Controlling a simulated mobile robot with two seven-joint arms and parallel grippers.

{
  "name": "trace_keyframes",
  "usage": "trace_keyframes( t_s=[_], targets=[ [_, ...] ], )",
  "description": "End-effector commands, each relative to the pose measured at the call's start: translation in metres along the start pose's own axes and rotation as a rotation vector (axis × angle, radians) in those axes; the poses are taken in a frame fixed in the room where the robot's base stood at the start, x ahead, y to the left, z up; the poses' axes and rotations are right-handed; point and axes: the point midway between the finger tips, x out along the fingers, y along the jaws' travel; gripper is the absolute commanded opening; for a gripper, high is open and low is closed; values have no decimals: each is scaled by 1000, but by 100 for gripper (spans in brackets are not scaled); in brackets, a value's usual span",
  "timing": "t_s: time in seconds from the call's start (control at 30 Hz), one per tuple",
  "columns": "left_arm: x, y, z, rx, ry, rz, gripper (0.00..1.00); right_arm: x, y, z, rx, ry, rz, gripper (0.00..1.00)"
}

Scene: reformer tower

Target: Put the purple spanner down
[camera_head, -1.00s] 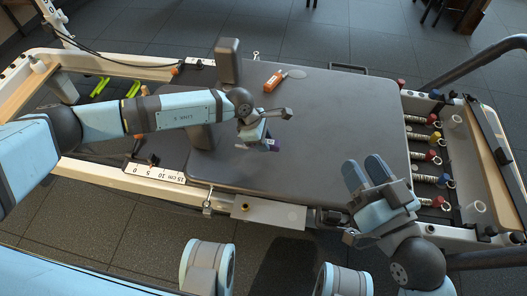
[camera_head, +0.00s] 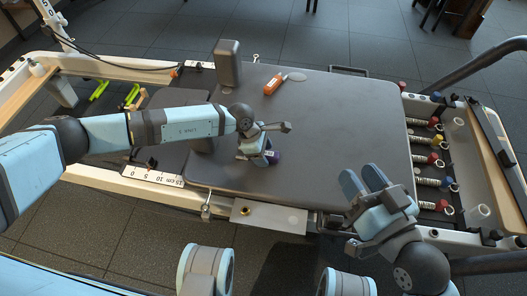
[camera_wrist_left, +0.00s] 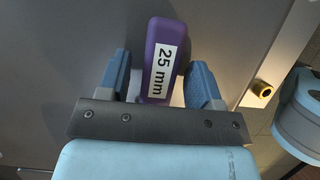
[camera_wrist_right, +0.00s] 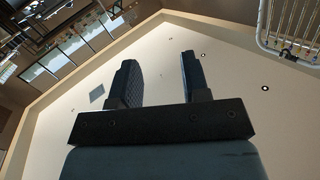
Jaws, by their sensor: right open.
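The purple spanner (camera_wrist_left: 163,62), labelled "25 mm", lies between the fingers of my left gripper (camera_wrist_left: 158,75) in the left wrist view. A gap shows on each side of it, so the fingers are open around it. In the head view my left gripper (camera_head: 259,155) is low over the grey carriage top, and only a small purple part of the spanner (camera_head: 274,157) shows beside it. The spanner appears to rest on the grey top. My right gripper (camera_head: 362,181) is open and empty over the top's front right edge, and its fingers (camera_wrist_right: 155,82) point upward.
The grey padded top (camera_head: 340,120) has much free room to the right. An orange-handled tool (camera_head: 273,83) lies at its back. A dark shoulder block (camera_head: 228,63) stands behind my left arm. Coloured springs (camera_head: 436,160) are at the right. A metal plate (camera_head: 268,215) is at the front edge.

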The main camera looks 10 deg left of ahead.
Motion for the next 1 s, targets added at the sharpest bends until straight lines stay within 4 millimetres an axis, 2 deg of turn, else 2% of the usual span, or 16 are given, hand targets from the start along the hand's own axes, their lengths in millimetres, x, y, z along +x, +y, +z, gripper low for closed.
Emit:
trace_keyframes(
  t_s=[0.27, 0.37, 0.7, 0.83, 1.0],
  targets=[
    [-8, 0, 2, 0, 0, 1, 59, 0, -1, -6, -2, 9, 1, 43],
    [-23, 1, 2, -1, 0, 2, 59, -1, -2, -17, -1, 42, 4, 43],
    [-95, 1, 2, 0, 0, 2, 59, -6, -9, -56, -5, 176, 16, 43],
    [-112, 0, 2, 0, -1, 1, 59, -8, -10, -63, -8, 207, 18, 43],
    [-122, 0, 1, 0, 0, 0, 59, -9, -11, -67, -9, 226, 19, 43]
  ],
)
